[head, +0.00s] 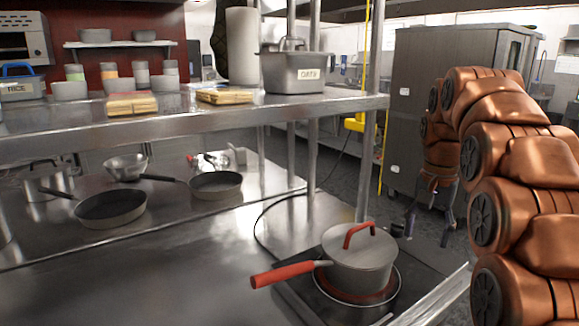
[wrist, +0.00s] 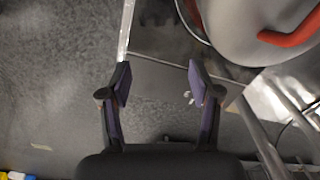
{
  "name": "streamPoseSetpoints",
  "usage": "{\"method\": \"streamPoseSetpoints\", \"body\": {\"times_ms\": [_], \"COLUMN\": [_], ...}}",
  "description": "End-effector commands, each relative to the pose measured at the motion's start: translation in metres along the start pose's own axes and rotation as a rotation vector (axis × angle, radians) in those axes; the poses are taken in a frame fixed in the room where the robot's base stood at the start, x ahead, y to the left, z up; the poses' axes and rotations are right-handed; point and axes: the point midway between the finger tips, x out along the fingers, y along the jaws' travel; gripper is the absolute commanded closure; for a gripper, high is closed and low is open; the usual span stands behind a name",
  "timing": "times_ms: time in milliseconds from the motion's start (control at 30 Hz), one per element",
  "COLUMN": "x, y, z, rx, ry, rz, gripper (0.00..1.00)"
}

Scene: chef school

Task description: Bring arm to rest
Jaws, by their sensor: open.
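My copper-coloured arm rises at the right of the head view and bends over, with my gripper (head: 428,224) hanging down at its end. In the wrist view my gripper (wrist: 158,85) has its two dark, purple-sided fingers spread apart with nothing between them. It hangs beside the counter's right edge, apart from the pot. The grey pot (head: 360,265) with a red handle and a lid with a red grip stands on a round hob at the counter's front right. The pot also shows at the top right of the wrist view (wrist: 238,30).
The steel counter (head: 180,270) has bare room at front left. Two frying pans (head: 110,207) and a bowl (head: 126,166) stand farther back. A raised shelf (head: 190,119) carries a grey bin (head: 297,72) and several jars. A tall steel cabinet (head: 440,75) stands behind my arm.

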Motion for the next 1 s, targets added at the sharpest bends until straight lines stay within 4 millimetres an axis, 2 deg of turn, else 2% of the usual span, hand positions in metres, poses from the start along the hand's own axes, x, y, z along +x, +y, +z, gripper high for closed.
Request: {"method": "streamPoseSetpoints", "body": {"times_ms": [267,567,833,1000], "x": [-0.003,-0.005,-0.003,0.004], "y": [0.008,0.01,0.021,0.033], "z": [0.017,0.047,0.1,0.142], "rx": [-0.027,-0.09,-0.192,-0.272], "ry": [-0.013,-0.024,-0.047,-0.066], "rz": [0.006,0.011,0.02,0.027], "gripper": [0.37,0.37,0.37,0.37]}}
